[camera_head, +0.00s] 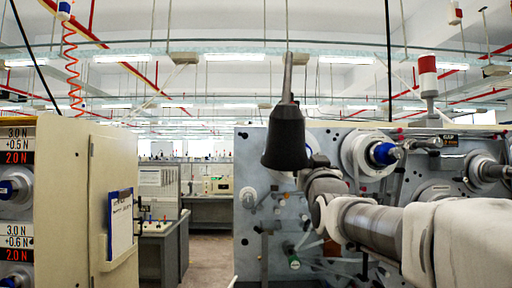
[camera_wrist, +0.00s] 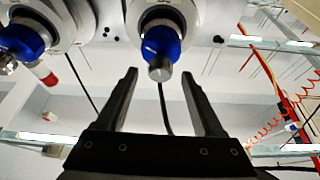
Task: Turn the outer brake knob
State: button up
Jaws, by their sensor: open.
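In the wrist view, a blue knob (camera_wrist: 161,44) with a silver metal tip sticks out from a white round hub. My gripper (camera_wrist: 160,75) is open, its two black fingers on either side of the silver tip with gaps on both sides. A second blue knob (camera_wrist: 22,42) with a metal tip is at the left edge. In the head view, a blue-centred spindle (camera_head: 383,153) sits on the grey machine panel. My arm reaches in from the right, and my fingers cannot be made out there. I cannot tell which knob is the outer brake knob.
The grey machine (camera_head: 250,215) carries several more hubs and rollers. A beige cabinet (camera_head: 70,200) with a clipboard (camera_head: 121,222) is at left. An open aisle (camera_head: 207,262) lies between them.

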jog(key=shift+p+x, duration=0.45)
jog(key=shift+x, duration=1.15)
grip_shut()
